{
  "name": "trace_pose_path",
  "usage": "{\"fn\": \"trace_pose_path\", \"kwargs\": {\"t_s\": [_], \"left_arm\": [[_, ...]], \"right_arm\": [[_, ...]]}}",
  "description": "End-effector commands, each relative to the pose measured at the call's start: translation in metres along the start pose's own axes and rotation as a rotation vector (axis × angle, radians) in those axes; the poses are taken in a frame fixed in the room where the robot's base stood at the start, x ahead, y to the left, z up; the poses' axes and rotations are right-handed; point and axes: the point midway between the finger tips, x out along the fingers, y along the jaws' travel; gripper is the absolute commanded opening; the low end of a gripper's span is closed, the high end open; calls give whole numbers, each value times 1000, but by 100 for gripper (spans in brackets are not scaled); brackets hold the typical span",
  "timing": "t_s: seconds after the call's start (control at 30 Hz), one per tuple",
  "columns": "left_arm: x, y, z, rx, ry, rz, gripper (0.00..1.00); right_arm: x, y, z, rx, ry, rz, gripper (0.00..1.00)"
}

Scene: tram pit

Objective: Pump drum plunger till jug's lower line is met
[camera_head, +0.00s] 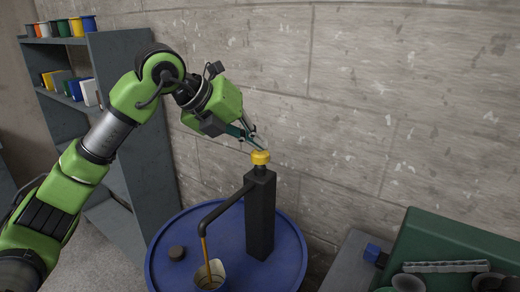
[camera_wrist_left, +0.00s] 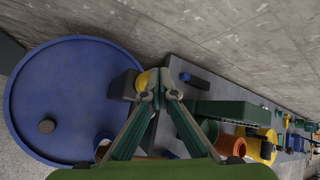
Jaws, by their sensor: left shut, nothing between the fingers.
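A black pump column (camera_head: 260,215) stands upright on the blue drum (camera_head: 290,235), with a yellow plunger knob (camera_head: 261,157) on a short neck at its top. My left gripper (camera_head: 258,148) is shut with nothing between its fingers. Its fingertips are at the knob from above and seem to touch it; in the left wrist view the closed tips (camera_wrist_left: 158,92) partly cover the knob (camera_wrist_left: 142,82). A dark spout bends down from the column, and an amber stream runs from it into the jug (camera_head: 211,273) on the drum top. The jug's level and lines cannot be read. My right gripper is not in view.
A small dark cap (camera_head: 176,252) lies on the drum top. A grey shelf (camera_head: 120,100) with coloured items stands at the left. A green box (camera_head: 450,240) and a blue object (camera_head: 372,252) are on a grey bench at the right. A concrete wall rises close behind the pump.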

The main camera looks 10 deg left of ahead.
Motion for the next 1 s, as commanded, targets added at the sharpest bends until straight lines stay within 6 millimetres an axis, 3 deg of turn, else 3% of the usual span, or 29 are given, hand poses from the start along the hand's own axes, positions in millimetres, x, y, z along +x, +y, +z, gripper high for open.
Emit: {"fn": "trace_pose_path", "kwargs": {"t_s": [1.0], "left_arm": [[10, 7, -8, 0, 3, 2, 0]], "right_arm": [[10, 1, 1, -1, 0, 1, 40]]}}
